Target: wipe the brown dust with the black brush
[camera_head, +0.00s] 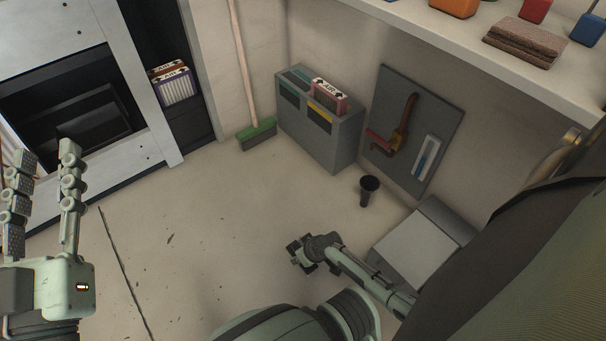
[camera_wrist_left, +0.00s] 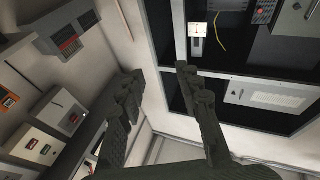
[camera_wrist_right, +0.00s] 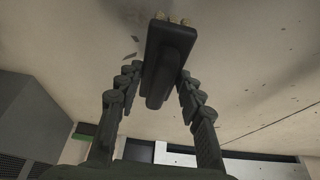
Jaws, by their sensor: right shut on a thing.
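The black brush (camera_wrist_right: 170,50) is held in my right gripper (camera_wrist_right: 158,75), its dark handle between the fingers and short pale bristles at the far end. In the head view my right gripper (camera_head: 305,250) is low over the floor, with only a small dark part of the brush showing. Small dark flecks (camera_head: 170,240) lie on the floor, and some show beside the brush in the right wrist view (camera_wrist_right: 131,54). I cannot tell whether they are the brown dust. My left gripper (camera_head: 44,155) is open and empty at the left, in front of a rack.
A broom with a green head (camera_head: 257,132) leans by a grey filter bin (camera_head: 325,130). A black cup-like container (camera_head: 368,190) stands on the floor near a tool board (camera_head: 415,135) and a grey box (camera_head: 420,245). A shelf (camera_head: 470,50) overhangs at upper right. The middle floor is open.

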